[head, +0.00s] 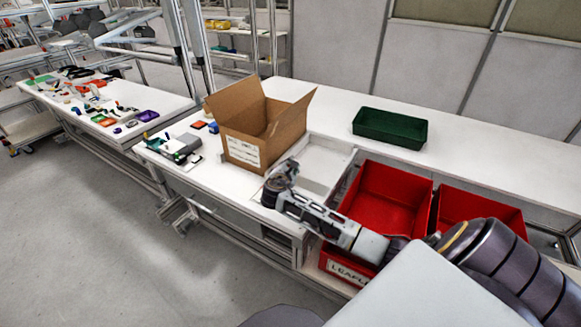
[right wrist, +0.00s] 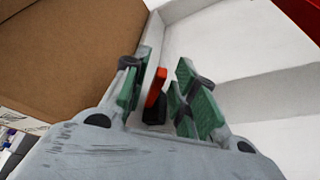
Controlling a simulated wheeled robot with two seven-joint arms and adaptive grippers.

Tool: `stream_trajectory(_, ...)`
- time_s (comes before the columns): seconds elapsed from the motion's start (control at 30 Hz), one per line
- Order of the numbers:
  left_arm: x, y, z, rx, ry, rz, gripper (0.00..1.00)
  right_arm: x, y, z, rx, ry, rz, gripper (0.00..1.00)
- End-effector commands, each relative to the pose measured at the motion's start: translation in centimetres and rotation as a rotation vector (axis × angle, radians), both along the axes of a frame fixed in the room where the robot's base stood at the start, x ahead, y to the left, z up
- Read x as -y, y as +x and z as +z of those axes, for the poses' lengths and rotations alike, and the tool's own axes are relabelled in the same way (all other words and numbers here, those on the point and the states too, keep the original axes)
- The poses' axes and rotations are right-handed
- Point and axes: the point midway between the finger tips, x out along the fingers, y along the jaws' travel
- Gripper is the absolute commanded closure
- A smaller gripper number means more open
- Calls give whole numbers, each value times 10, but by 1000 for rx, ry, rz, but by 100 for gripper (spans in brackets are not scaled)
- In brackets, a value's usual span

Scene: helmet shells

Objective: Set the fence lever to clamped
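The fence lever (right wrist: 157,87) is a small red handle with a black part (right wrist: 154,113) below it, in the right wrist view. It stands by a pale upright edge at the corner of a white recess. My right gripper (right wrist: 165,92) has its green-padded fingers apart, one on each side of the lever; I cannot tell whether either touches it. In the head view my right gripper (head: 283,174) is at the white bench, just in front of the cardboard box, and hides the lever. My left gripper is in neither view.
An open cardboard box (head: 262,125) stands right behind my right gripper, and its wall (right wrist: 70,50) fills the left of the wrist view. A white recess (head: 322,165) lies to the right. Red bins (head: 385,197) sit under my right forearm. A green tray (head: 390,126) is farther back.

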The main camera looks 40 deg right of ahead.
Motion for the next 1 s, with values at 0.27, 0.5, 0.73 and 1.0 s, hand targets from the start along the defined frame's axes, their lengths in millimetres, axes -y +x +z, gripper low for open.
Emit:
stream_trajectory(0.27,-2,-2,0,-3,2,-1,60,0,0,0,0,0,0,68)
stream_trajectory(0.5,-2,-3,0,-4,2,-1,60,-4,-3,2,0,0,1,68)
stream_trajectory(0.73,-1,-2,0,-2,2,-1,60,-19,-14,6,-1,0,2,68)
stream_trajectory(1.0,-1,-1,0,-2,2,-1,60,-44,-35,15,1,1,2,68)
